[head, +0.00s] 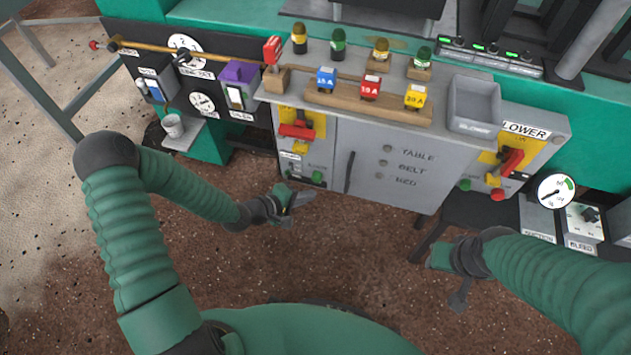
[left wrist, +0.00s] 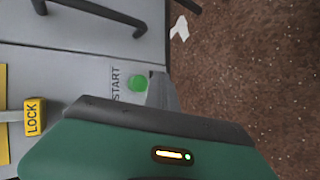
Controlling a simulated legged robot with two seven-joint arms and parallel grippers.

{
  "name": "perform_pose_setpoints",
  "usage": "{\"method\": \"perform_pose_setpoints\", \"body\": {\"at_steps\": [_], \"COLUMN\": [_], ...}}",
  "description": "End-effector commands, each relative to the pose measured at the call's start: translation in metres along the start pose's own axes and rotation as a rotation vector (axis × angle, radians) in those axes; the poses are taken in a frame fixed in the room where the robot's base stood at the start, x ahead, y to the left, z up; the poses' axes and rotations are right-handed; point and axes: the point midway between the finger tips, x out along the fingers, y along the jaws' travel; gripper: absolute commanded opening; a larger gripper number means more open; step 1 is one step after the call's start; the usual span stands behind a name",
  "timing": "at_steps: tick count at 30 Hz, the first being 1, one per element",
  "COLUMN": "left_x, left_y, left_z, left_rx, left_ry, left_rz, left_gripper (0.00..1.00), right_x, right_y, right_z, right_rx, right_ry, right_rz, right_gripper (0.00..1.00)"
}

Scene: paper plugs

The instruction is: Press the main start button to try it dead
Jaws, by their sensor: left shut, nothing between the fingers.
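The green start button (head: 318,176) is low on the left section of the grey cabinet (head: 352,150). It shows beside the word START in the left wrist view (left wrist: 137,83). My left gripper (head: 303,199) is shut and empty, just below and left of the button in the head view. In the left wrist view its grey fingertip (left wrist: 160,92) is right beside the button; I cannot tell whether they touch. A red switch handle (head: 297,131) on a yellow plate is above, with a yellow LOCK piece (left wrist: 33,117). My right gripper (head: 460,297) hangs low at the right, its jaws unclear.
A dark door handle (head: 349,172) stands out right of the button. The blower panel at the right has another green button (head: 464,185), a red button (head: 498,194) and a red handle (head: 511,162). Coloured plugs stand on a wooden rack (head: 345,104). Floor before the cabinet is clear.

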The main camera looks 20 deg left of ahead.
Motion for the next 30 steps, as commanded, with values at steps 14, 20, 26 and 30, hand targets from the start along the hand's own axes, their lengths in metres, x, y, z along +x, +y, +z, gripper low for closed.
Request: {"method": "perform_pose_setpoints", "body": {"at_steps": [14,20,26,30], "left_x": [0.0109,0.0108,0.0107,0.0107], "left_y": [0.009,0.0089,0.0088,0.0088], "left_z": [-0.0084,-0.0083,-0.0083,-0.0082], "left_rx": [0.0,0.0,0.0,0.0], "left_ry": [0.001,0.001,0.001,0.001], "left_rz": [0.0,0.0,0.0,0.0], "left_gripper": [0.0,0.0,0.0,0.0], "right_x": [-0.0032,-0.0032,-0.0032,-0.0032], "right_y": [-0.0001,-0.0001,0.0,-0.0001], "right_z": [-0.001,-0.001,-0.001,-0.001], "right_rx": [0.0,0.0,0.0,0.0], "right_ry": [0.001,0.001,0.001,0.001], "right_rz": [0.0,0.0,0.0,0.0], "right_gripper": [0.36,0.36,0.36,0.36]}}
